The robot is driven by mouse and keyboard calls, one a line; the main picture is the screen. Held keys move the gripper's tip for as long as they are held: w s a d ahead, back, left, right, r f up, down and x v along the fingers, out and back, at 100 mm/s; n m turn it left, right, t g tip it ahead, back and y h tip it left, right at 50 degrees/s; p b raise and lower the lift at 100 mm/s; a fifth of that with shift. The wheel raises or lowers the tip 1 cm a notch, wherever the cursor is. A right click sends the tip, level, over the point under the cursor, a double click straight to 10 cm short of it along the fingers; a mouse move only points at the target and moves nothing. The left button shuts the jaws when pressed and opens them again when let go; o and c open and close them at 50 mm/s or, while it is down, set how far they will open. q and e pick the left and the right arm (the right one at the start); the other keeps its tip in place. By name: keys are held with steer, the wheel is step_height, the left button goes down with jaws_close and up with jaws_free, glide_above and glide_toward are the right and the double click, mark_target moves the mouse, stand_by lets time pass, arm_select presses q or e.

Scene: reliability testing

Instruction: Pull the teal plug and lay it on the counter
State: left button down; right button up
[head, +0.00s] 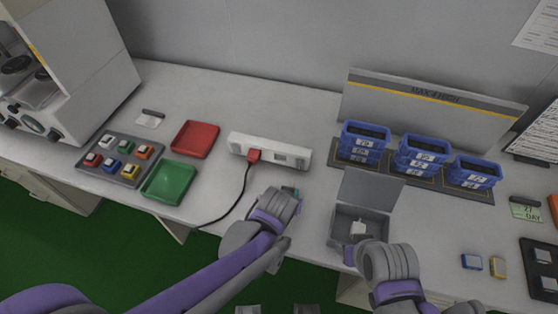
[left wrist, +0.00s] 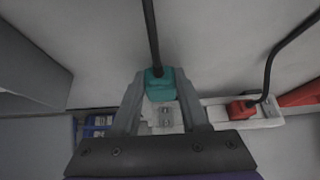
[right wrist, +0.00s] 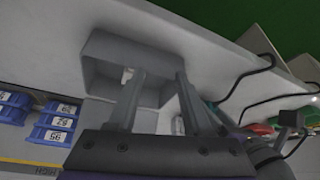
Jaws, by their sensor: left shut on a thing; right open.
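The teal plug (left wrist: 160,84) is between the fingers of my left gripper (left wrist: 163,78), which is shut on it. Its black cord runs up out of the left wrist view. In the head view a bit of teal shows at my left gripper (head: 290,190), in front of the white power strip (head: 225,141) and apart from it. Bare socket faces show on the strip (left wrist: 240,122) beyond the plug in the left wrist view. My right gripper (right wrist: 160,76) is open and empty, near the open grey box (right wrist: 105,50).
A red plug (head: 254,155) with a black cord sits in the strip. Red (head: 195,139) and green (head: 168,183) trays lie to the left. Stacked blue bins (head: 420,152) stand at the back right. The counter's front edge is close to my left gripper. Some bare counter shows left of it.

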arm_select(q)
steer(key=shift+s+f+b, duration=0.15)
steer(key=shift+f+b, duration=0.25)
steer(key=shift+f, duration=0.15)
arm_select(e)
steer(key=shift+s+a+f, duration=0.1)
steer(key=shift+s+f, duration=0.1)
steer(key=shift+f, duration=0.3)
arm_select(q)
steer(key=shift+c, duration=1.7)
jaws_free()
arm_select(e)
steer(key=shift+s, duration=0.1)
arm_select(q)
steer(key=shift+a, duration=0.1)
steer(key=shift+r, duration=0.15)
arm_select(e)
steer(key=shift+r, duration=0.1)
